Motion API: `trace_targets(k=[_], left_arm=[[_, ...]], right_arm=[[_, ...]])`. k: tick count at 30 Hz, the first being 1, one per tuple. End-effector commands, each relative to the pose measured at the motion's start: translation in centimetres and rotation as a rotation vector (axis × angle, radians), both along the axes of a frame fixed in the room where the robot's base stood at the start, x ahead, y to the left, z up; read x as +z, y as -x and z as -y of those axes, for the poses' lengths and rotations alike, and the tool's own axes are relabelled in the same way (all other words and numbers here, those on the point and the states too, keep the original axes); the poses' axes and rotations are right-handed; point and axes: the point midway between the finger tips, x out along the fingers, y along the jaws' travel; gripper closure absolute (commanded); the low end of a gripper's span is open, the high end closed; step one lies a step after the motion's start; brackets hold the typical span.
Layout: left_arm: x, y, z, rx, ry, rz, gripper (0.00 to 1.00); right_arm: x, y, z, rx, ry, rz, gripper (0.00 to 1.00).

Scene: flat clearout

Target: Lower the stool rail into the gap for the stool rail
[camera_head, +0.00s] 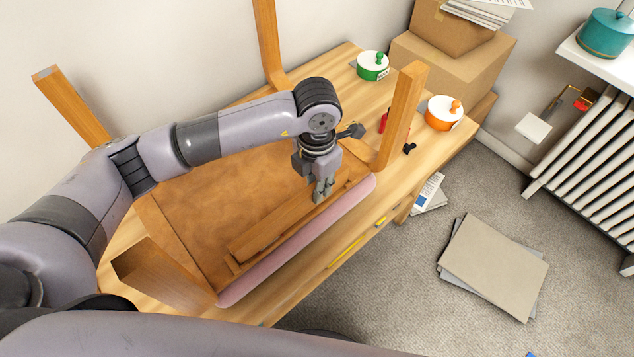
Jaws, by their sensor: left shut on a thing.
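An upturned wooden stool lies on the table, its legs pointing up, with a brown underside (215,195) and a pink seat edge (300,243). The stool rail (272,227) is a long wooden bar along the near side, between the near-left leg (160,275) and the right leg (401,115). My left gripper (321,197) points down and is shut on the rail near its right end. The gap for the rail is hard to make out; the rail and gripper cover part of that side. I cannot tell whether the rail touches the stool. My right gripper is out of view.
Cardboard boxes (450,65) stand behind. A radiator (590,150) and flat boards (493,265) are right. Two more stool legs rise at the back.

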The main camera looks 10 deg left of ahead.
Motion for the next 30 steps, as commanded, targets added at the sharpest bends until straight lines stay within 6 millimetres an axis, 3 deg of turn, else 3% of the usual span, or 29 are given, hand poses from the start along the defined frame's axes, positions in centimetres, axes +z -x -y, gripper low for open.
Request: trace_targets(k=[2,3,12,23,30], left_arm=[[0.0,0.0,0.0,0.0,0.0,0.0,1.0],[0.0,0.0,0.0,0.0,0.0,0.0,0.79],[0.0,0.0,0.0,0.0,0.0,0.0,0.59],[0.3,0.0,0.0,0.0,0.001,0.001,0.59],[4.1,-0.2,0.0,-0.001,0.002,0.005,0.59]], right_arm=[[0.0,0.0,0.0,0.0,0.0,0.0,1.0],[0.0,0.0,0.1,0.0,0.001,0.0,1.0],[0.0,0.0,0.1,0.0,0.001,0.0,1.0],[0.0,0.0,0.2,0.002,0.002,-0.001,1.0],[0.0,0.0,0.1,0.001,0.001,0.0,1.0]])
